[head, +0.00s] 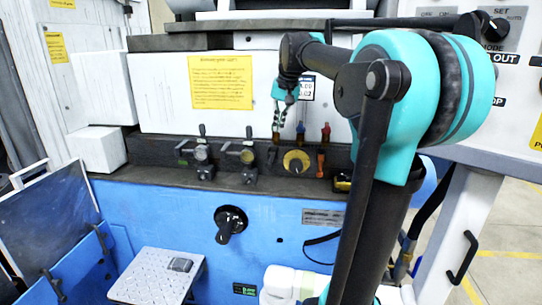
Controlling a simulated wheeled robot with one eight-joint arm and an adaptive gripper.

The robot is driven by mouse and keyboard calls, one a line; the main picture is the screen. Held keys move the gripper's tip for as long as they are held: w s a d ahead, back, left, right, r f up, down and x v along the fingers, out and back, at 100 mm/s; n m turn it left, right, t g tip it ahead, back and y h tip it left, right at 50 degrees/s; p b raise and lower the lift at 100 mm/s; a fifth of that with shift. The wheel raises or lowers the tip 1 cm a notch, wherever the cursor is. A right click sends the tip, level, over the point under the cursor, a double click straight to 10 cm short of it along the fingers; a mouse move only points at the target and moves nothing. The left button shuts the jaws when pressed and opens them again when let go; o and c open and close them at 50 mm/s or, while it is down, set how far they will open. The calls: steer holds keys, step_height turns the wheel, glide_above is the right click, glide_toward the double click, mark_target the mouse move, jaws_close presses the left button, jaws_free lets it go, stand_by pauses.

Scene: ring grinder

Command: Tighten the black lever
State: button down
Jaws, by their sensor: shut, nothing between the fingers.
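Several black parts could be the black lever, and I cannot tell which is meant. A black handle on a round hub (230,222) sits on the blue front panel, pointing down. Two small clamp-like fittings with upright black levers stand on the dark ledge, the left one (202,150) and the right one (249,155). My gripper (284,98) is shut and empty, pointing down in front of the white housing. It is above the ledge, up and right of the right fitting and apart from the black handle. Its fingertips are small and partly hard to make out.
Slim coloured handles, one blue (300,130) and one red (324,135), stand by a yellow round knob (296,161) close below my gripper. A white patterned plate (150,278) juts out low at the front. My arm hides the ledge's right end.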

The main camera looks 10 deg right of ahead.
mark_target(272, 167)
steer(key=shift+f, duration=0.1)
steer(key=x, duration=1.3)
steer(key=shift+w+a+f, duration=0.1)
steer(key=shift+f, duration=0.3)
steer(key=shift+f+t, duration=0.35)
steer(key=shift+t, duration=0.25)
steer(key=f+t, duration=0.1)
steer(key=t+h, duration=0.1)
steer(key=shift+s+a+f+n+t, duration=0.1)
steer(key=shift+s+f+n+t, duration=0.2)
steer(key=shift+s+f+t, duration=0.1)
steer(key=f+t, duration=0.1)
steer(key=t, duration=0.2)
steer(key=f+t+h, duration=0.1)
steer(key=t, duration=0.1)
steer(key=shift+w+f+n, duration=0.3)
steer(key=shift+w, duration=0.1)
steer(key=shift+w+d+f, duration=0.25)
steer(key=shift+w+f, duration=0.2)
steer(key=shift+f, duration=0.15)
steer(key=shift+w+d+f, duration=0.2)
steer(key=shift+w+f, duration=0.25)
steer(key=shift+f, duration=0.1)
steer(key=shift+w+f, duration=0.1)
steer(key=shift+w, duration=0.05)
